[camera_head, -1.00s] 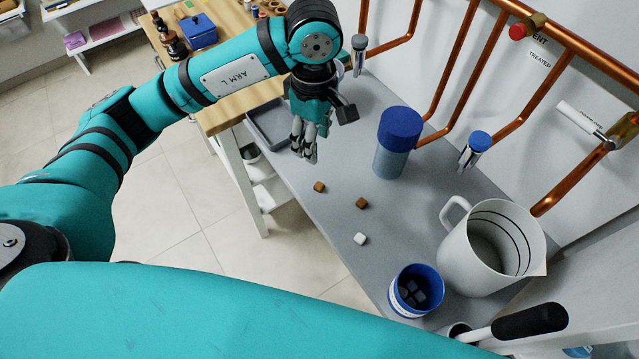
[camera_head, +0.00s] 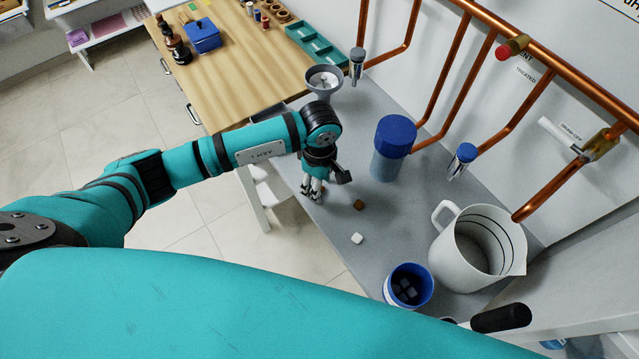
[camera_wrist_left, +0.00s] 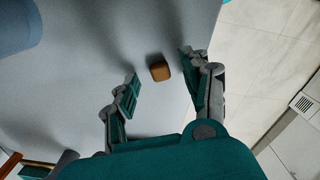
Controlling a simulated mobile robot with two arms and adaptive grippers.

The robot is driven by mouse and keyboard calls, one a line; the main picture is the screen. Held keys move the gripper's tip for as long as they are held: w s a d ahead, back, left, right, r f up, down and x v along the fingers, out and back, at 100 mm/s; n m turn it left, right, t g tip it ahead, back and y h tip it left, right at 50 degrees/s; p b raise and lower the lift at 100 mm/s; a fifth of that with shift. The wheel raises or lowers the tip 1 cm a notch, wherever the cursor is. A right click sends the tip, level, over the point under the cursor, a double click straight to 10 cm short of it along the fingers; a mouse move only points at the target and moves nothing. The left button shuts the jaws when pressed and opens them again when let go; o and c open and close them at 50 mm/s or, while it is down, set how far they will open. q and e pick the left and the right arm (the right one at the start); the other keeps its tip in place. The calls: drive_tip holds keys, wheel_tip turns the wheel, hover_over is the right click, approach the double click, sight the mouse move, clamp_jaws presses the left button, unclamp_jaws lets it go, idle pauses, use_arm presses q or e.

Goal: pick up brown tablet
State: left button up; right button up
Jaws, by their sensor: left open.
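My left gripper (camera_head: 311,194) is over the grey bench near its left edge, pointing down. Its fingers are open. In the left wrist view a brown tablet (camera_wrist_left: 160,71) lies on the bench between the spread fingertips of this gripper (camera_wrist_left: 158,66), with gaps on both sides. My right gripper is not in view.
A white tablet (camera_head: 357,238) lies nearer. A blue-capped vessel (camera_head: 391,165) stands right of the gripper. A white jug (camera_head: 470,252) and a blue-rimmed container (camera_head: 392,290) with dark pieces stand nearer right. A funnel (camera_head: 323,82) is behind. Copper pipes (camera_head: 485,65) run along the wall.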

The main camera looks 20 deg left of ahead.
use_arm(q)
drive_tip(key=shift+f, duration=0.5)
drive_tip(key=shift+c, duration=0.3)
drive_tip(key=c, duration=0.8)
drive_tip(key=shift+o, duration=0.2)
drive_tip(key=shift+r, duration=0.2)
